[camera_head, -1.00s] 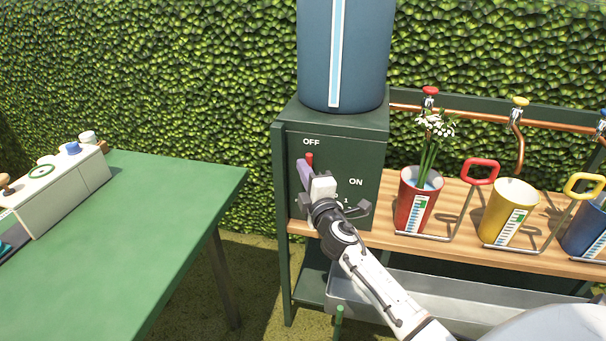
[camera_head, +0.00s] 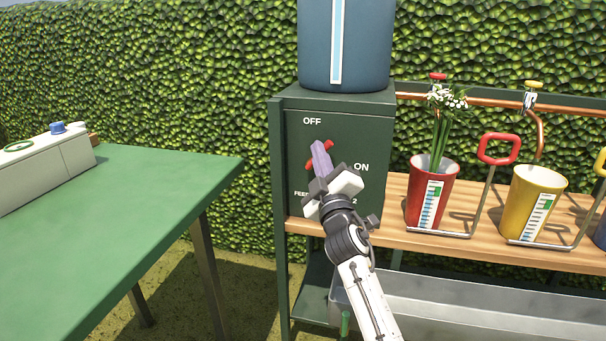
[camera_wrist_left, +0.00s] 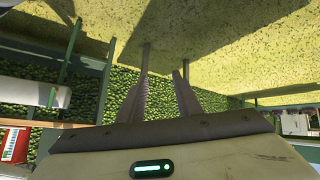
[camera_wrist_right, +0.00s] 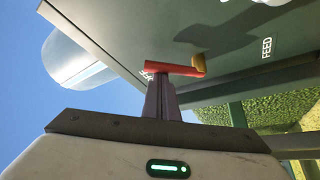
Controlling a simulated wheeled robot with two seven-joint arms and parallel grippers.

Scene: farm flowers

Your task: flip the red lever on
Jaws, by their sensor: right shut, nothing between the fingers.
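The red lever (camera_head: 329,146) is on the front of a dark green box (camera_head: 290,150), with its bar tilted toward the upper right, between the OFF and ON labels. My right gripper (camera_head: 318,146) is shut and empty. Its fingers overlap the middle of the lever in the head view. In the right wrist view the lever (camera_wrist_right: 172,68) lies across the shut fingertips (camera_wrist_right: 160,78), seemingly touching them. My left gripper (camera_wrist_left: 163,72) shows only in its own wrist view, with its fingers apart and nothing between them.
A blue tank (camera_head: 365,45) stands on the box. To its right, a red cup with white flowers (camera_head: 420,200) and a yellow cup (camera_head: 522,190) stand on a wooden shelf (camera_head: 395,228). A green table (camera_head: 140,210) is at the left, with a gap before the box.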

